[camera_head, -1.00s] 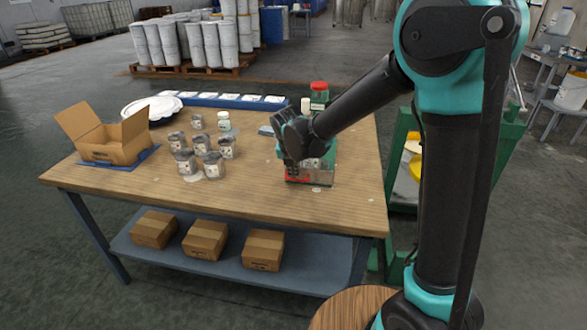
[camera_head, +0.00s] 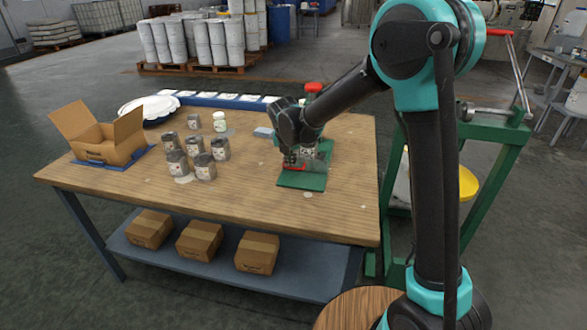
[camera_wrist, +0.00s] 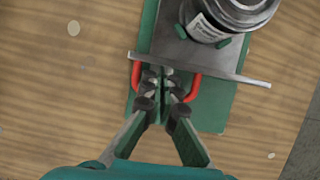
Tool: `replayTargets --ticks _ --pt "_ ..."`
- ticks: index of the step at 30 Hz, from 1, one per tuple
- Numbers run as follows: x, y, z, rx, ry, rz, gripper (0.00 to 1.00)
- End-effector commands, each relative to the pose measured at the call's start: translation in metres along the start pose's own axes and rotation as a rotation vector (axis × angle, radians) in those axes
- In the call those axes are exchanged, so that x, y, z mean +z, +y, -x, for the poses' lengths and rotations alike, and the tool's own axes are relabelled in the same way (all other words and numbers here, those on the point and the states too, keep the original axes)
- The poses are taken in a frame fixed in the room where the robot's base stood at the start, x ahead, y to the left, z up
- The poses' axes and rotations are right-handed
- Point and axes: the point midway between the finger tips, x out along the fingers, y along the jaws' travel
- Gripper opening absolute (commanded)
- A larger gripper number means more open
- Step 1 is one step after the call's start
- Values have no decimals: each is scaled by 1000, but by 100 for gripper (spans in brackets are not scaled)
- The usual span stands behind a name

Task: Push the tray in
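The tray (camera_wrist: 230,72) is a grey metal plate with a red U-shaped handle (camera_wrist: 195,88) on its front edge. A metal can with a pale label (camera_wrist: 207,24) stands on it, between small green blocks. The tray lies over a green base (camera_wrist: 214,112), whose front part is bare. In the head view the green base (camera_head: 300,181) stands near the table's right end. My gripper (camera_wrist: 163,86) has its fingertips close together at the handle, over its middle bar. I see nothing clearly held between them. In the head view my gripper (camera_head: 291,155) hides much of the tray.
Several grey cans (camera_head: 193,158) and a white jar (camera_head: 220,122) stand left of the base on the wooden table (camera_head: 240,200). An open carton (camera_head: 105,143) is at the far left. A red knob (camera_head: 313,87) rises behind my gripper. The table front is clear.

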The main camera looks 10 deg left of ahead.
Motion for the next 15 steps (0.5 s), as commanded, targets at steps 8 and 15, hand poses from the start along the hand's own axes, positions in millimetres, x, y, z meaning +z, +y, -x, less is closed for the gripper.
replayTargets --ticks 8,15 --pt "44 -1 -18 -1 0 -1 0" --pt "58 -1 -23 0 0 -1 0"
